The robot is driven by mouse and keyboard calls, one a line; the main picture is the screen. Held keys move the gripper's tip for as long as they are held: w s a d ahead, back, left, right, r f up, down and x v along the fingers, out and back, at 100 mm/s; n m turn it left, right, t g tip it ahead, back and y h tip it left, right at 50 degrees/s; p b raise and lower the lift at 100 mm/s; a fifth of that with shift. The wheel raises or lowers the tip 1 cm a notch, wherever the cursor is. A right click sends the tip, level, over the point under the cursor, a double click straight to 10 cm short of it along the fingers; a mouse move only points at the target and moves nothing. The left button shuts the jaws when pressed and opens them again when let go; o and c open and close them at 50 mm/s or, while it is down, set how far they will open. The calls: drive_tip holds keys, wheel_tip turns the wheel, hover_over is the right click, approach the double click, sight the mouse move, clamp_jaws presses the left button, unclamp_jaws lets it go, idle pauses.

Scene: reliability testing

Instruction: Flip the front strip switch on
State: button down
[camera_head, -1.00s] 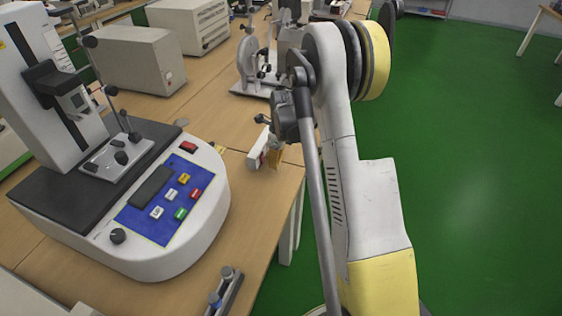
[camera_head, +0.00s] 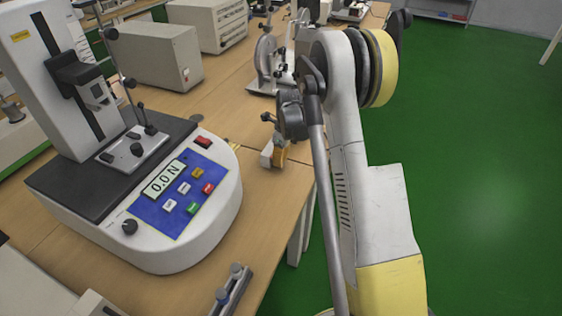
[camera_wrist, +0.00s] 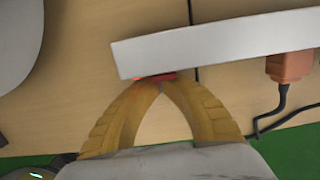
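The white power strip (camera_wrist: 220,42) lies across the top of the wrist view, on the wooden table. A red switch (camera_wrist: 155,77) shows at its near edge, partly hidden by my fingertips. My gripper (camera_wrist: 160,84) has two yellow fingers that meet at their tips, right at the red switch; they appear to touch it. The gripper seems empty.
An orange plug (camera_wrist: 290,66) with a black cable sits at the strip's right part. A testing machine (camera_head: 205,225) with a blue panel stands left of the gripper; its display (camera_head: 164,180) is lit and reads 0.0 N. Green floor (camera_head: 460,200) lies beyond the table edge.

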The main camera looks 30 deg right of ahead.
drive_tip(key=shift+r+p, duration=0.45)
drive_tip(key=shift+r, duration=0.35)
drive_tip(key=shift+s+d+f, duration=0.15)
drive_tip(key=shift+s+d, duration=0.2)
drive_tip(key=shift+s+d+f+b, duration=0.25)
drive_tip(key=shift+s+d+b, duration=0.25)
drive_tip(key=shift+s+d, duration=0.65)
drive_tip(key=s+d+r+p, duration=0.1)
drive_tip(key=s+r+p, duration=0.2)
drive_tip(key=r, duration=0.6)
drive_tip(key=shift+d+r+p, duration=0.3)
drive_tip(key=shift+p, duration=0.4)
